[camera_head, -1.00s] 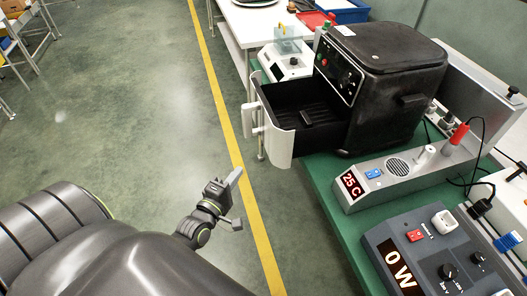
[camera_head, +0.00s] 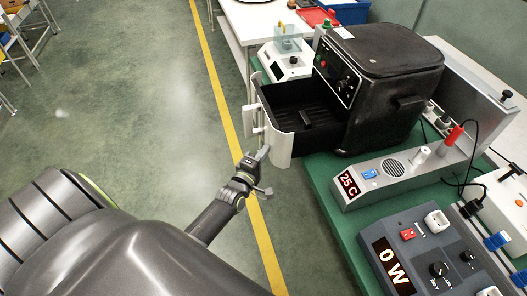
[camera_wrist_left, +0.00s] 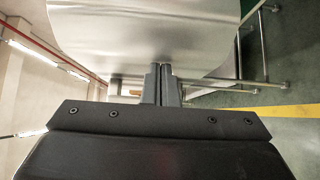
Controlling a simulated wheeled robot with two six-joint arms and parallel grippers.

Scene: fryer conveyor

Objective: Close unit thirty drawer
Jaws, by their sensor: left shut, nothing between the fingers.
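The black fryer (camera_head: 385,85) stands on the green bench with its drawer (camera_head: 290,98) pulled out to the left. The drawer is black inside, with a silver front panel (camera_head: 279,143) and a handle on its outer side. My left gripper (camera_head: 264,153) is shut and empty, just outside and below the front panel. In the left wrist view, the shut fingers (camera_wrist_left: 162,84) point at a smooth silver surface (camera_wrist_left: 150,35), which fills the upper middle. I cannot tell whether they touch it. My right gripper is in neither view.
A grey unit with a "25 C" display (camera_head: 349,184) and a "0 W" box (camera_head: 385,265) stand on the green bench (camera_head: 325,190). A small white device (camera_head: 290,62) is behind the drawer.

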